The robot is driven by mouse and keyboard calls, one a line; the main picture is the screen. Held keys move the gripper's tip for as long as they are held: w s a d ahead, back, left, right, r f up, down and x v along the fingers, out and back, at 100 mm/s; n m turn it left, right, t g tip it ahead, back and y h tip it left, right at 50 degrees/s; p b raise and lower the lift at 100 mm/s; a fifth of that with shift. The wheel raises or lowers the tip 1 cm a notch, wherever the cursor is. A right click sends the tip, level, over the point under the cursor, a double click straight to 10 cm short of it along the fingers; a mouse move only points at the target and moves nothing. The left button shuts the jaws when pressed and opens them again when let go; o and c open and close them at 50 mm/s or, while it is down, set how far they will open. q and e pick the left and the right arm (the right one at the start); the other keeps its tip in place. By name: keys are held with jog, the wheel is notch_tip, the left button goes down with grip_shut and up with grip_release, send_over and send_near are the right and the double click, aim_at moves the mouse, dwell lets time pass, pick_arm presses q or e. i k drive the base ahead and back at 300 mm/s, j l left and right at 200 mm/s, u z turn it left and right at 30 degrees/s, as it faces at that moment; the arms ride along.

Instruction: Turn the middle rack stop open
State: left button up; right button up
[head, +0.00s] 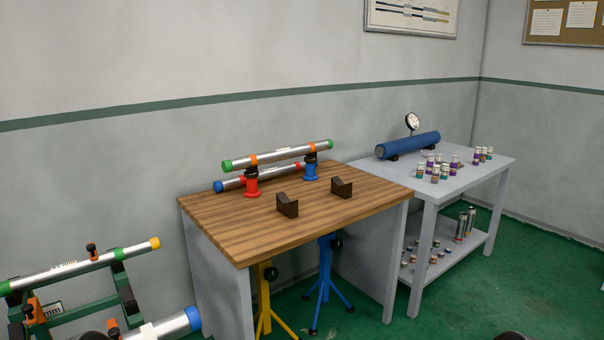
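A green pipe rack (128,298) stands at the lower left of the head view, cut off by the picture's edges. A silver pipe with green bands and a yellow end (75,267) lies along its top. An orange stop with a dark knob (92,251) stands up at this upper pipe. A second orange stop (36,312) shows lower on the rack beside a white mm label; it may be the middle one, and I cannot tell how it is turned. A lower silver pipe with a blue end (172,327) is partly out of view.
A wooden-topped bench (250,225) holds pipes in red and blue vises and two dark blocks. Yellow and blue stands are beneath it. A grey table (480,175) at right carries a blue cylinder with a gauge and several small cans.

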aim_at(35, 315)
jog(key=u, duration=1.55)
jog(key=l+z, duration=0.1)
